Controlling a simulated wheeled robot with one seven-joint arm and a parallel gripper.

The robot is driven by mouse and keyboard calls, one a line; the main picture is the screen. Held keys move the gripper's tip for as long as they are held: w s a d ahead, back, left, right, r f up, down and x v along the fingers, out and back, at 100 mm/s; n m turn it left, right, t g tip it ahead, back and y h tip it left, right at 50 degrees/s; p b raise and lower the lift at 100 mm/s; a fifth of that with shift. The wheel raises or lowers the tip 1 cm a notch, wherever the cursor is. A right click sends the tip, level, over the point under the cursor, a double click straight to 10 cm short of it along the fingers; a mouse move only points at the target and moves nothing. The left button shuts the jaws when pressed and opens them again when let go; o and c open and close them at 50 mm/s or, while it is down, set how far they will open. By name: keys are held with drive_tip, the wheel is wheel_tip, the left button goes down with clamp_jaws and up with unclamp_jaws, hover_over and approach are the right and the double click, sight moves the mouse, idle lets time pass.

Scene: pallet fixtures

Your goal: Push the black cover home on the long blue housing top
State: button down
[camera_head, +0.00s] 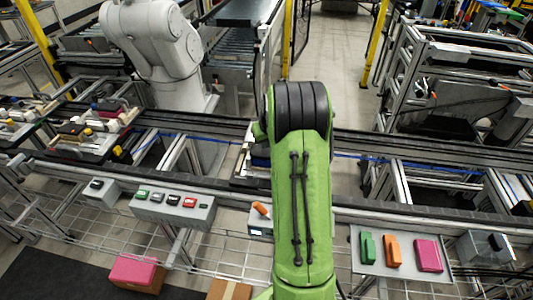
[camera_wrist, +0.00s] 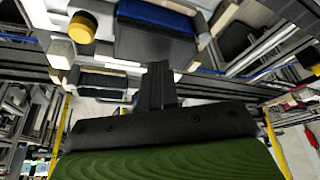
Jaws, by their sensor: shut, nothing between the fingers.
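In the wrist view, a long blue part (camera_wrist: 157,17) lies at the top centre and looks like the housing top. A dark, flat-faced block (camera_wrist: 153,43) adjoins its lower edge; I cannot tell whether this is the black cover or part of the fixture. My gripper (camera_wrist: 157,72) is shut and empty, its fingertips at the lower edge of that dark block. I cannot tell whether they touch it. How the cover sits on the housing is unclear. In the head view my green arm hides the gripper and most of the work spot.
A yellow round knob (camera_wrist: 82,27) stands left of the blue part. In the head view, a tray (camera_head: 378,267) with green, orange and pink blocks is at front right. A button box (camera_head: 172,209) is at front left. A loaded pallet (camera_head: 85,146) stands on the conveyor at far left.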

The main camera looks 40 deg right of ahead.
sight(265, 152)
drive_tip(key=shift+f, duration=0.15)
drive_tip(key=shift+f+b, duration=0.45)
drive_tip(key=shift+b, duration=0.05)
drive_tip(key=shift+f, duration=0.15)
idle(0.4)
wheel_tip(265, 152, up, 7)
drive_tip(key=p, duration=0.4)
drive_tip(key=shift+p, duration=0.35)
idle(0.4)
